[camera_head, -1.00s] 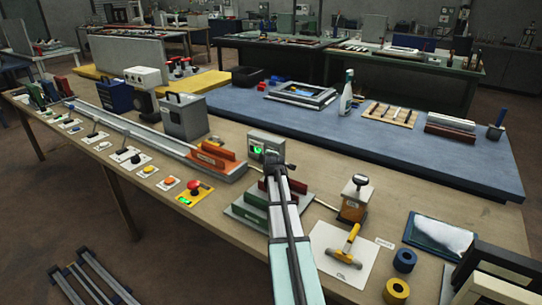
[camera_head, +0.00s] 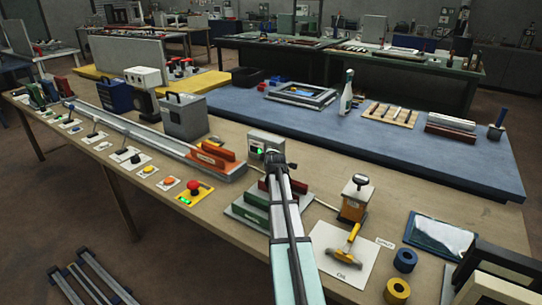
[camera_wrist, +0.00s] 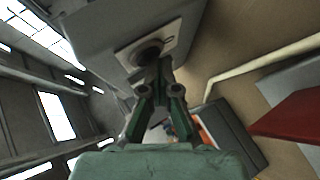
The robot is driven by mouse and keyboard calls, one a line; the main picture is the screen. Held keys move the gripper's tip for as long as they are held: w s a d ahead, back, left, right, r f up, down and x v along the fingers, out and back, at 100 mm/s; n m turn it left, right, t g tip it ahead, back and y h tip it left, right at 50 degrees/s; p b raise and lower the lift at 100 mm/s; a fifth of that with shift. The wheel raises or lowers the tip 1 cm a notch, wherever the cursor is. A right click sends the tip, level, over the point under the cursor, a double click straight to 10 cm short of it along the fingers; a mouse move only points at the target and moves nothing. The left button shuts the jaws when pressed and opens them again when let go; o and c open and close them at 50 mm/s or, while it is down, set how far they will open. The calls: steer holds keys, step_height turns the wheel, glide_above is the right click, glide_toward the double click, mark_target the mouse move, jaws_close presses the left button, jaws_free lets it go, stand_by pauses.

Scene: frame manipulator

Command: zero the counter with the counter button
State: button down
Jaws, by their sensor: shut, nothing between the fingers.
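The counter is most likely the small grey box (camera_head: 264,136) behind my arm on the wooden bench. Its front shows a small green light (camera_head: 259,151); any digits are too small to read. My gripper (camera_head: 272,158) is at the front of this box, and its fingers are hard to make out there. In the wrist view, my gripper (camera_wrist: 150,66) is shut and empty. Its fingertips are at a dark round button (camera_wrist: 148,51) on a pale plate on the grey box (camera_wrist: 95,32). The tips partly hide the button; I cannot tell whether it is pressed in.
A green and red stepped block (camera_head: 243,211) lies beside my arm. An orange-based device with a black knob (camera_head: 354,198) stands to the right. A red push button (camera_head: 194,187) on a yellow plate and a rail with an orange carriage (camera_head: 211,157) are left.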

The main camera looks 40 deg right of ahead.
stand_by(0.3)
steer(key=shift+s+a, duration=0.25)
steer(key=shift+a, duration=0.5)
steer(key=shift+a, duration=0.1)
steer(key=shift+s+a+b, duration=0.1)
steer(key=shift+s+a, duration=0.15)
steer(key=shift+a, duration=0.55)
steer(key=shift+s+a+b, duration=0.1)
steer(key=shift+s+a, duration=0.1)
steer(key=shift+a, duration=0.55)
steer(key=shift+s+a+b, duration=0.1)
steer(key=shift+s+a, duration=0.15)
steer(key=shift+a, duration=0.55)
